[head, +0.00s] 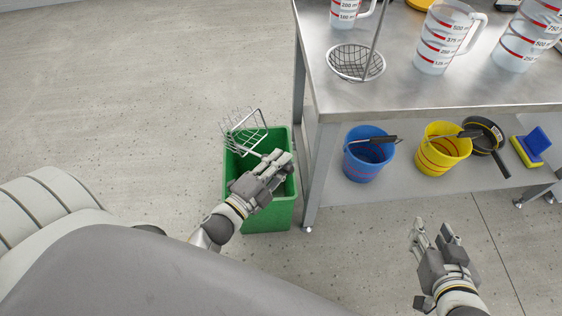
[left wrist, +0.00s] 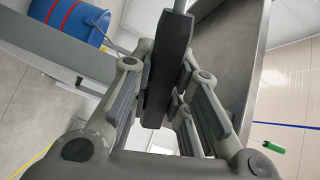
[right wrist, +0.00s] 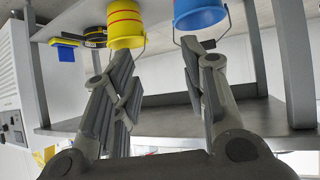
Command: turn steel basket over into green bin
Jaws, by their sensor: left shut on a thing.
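The steel basket (head: 240,126) is a small square wire basket on a long handle. In the head view it is over the back left edge of the green bin (head: 267,217) and looks tilted. I see nothing inside its wires; which way its opening faces is hard to tell. My left gripper (head: 279,163) is shut on the basket's handle, above the bin's right part. In the left wrist view a dark grip (left wrist: 168,72) lies between the fingers. My right gripper (head: 434,229) is open and empty over the floor; its spread fingers show in the right wrist view (right wrist: 157,62).
A steel table (head: 400,92) right of the bin carries a round wire strainer (head: 356,62) and several measuring jugs (head: 447,37). Its lower shelf holds a blue bucket (head: 364,160), a yellow bucket (head: 437,157) and a pan (head: 486,137). Floor left of the bin is clear.

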